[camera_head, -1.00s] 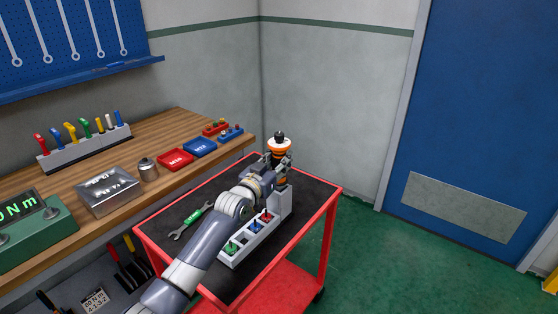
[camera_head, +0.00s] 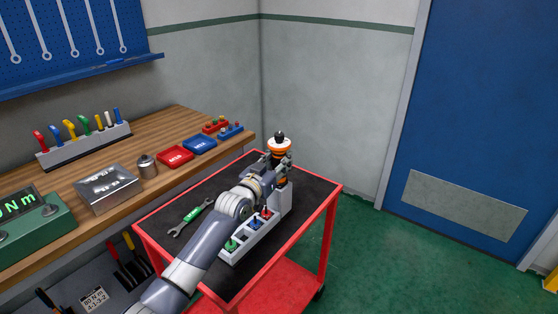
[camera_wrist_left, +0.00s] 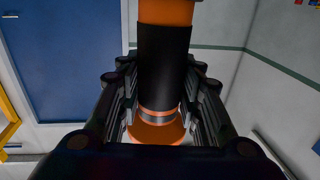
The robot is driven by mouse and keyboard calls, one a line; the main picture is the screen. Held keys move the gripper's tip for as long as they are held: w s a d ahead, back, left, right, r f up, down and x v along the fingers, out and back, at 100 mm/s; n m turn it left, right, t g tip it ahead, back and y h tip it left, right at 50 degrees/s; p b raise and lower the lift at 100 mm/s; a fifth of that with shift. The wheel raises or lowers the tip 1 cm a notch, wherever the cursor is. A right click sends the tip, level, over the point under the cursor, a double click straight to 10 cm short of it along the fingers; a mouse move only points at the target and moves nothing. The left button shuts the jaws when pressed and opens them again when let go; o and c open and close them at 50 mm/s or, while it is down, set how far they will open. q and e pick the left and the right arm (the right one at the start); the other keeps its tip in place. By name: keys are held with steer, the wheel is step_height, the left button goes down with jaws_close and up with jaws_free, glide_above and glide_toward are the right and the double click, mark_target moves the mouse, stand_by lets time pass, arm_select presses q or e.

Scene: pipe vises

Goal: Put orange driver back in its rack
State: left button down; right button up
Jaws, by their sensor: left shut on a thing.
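The orange driver (camera_head: 279,147) is upright at the far end of the rack, with its orange and black top above my left gripper (camera_head: 277,162). In the left wrist view, the fingers of my left gripper (camera_wrist_left: 160,110) are shut around the driver's black band (camera_wrist_left: 163,65). An orange flared part shows below the band. The grey rack (camera_head: 237,257) stands on the cart and holds green, blue and red drivers. Its taller far end (camera_head: 285,198) is beneath the gripper. Whether the driver's lower end is inside the rack is hidden. My right gripper is not in view.
The wooden bench (camera_head: 130,165) behind carries a rack of coloured tools (camera_head: 85,147), red and blue trays and a metal box. The cart top right of the rack is clear.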

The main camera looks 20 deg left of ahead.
arm_select(q)
steer(key=shift+f+b, duration=0.3)
steer(key=shift+b, duration=0.1)
stand_by(0.5)
steer(key=c, duration=1.1)
jaws_free()
steer(key=shift+o, duration=0.3)
steer(key=shift+f, duration=0.1)
steer(key=shift+f, duration=0.3)
steer(key=s+a, duration=0.2)
steer(key=s, duration=1)
steer(key=shift+r, duration=0.3)
steer(key=shift+a+f, duration=0.1)
